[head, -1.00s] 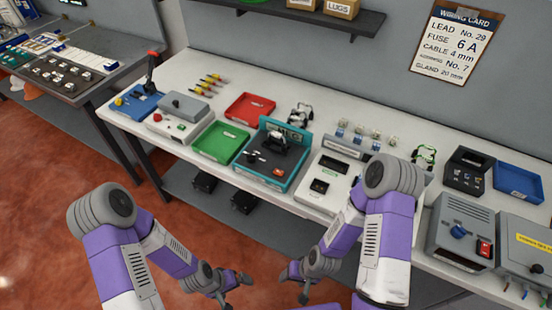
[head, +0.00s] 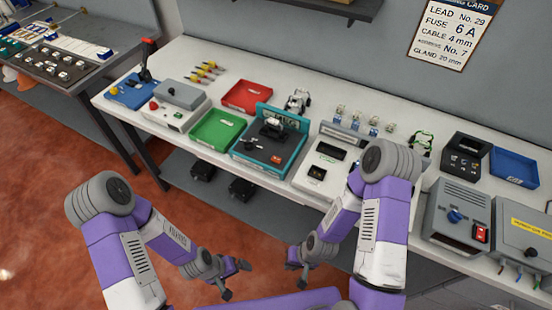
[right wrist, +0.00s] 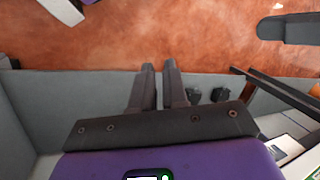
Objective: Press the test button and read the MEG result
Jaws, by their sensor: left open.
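A white unit (head: 310,178) with a dark display and a black switch panel stands mid-bench. A grey box (head: 450,231) with a blue knob and a red switch stands at the right. A dark unit (head: 466,163) with small buttons is behind it. My left gripper (head: 235,279) is open and empty, in front of the bench. My right gripper (head: 297,274) is open and empty beside it, its fingers a narrow gap apart in the right wrist view (right wrist: 159,85).
A teal-edged station (head: 262,150), a green tray (head: 213,130), a red tray (head: 246,97) and a blue tray (head: 514,168) line the bench. A wiring card (head: 455,33) hangs behind. Black boxes (head: 241,188) sit on the lower shelf. Open floor lies in front.

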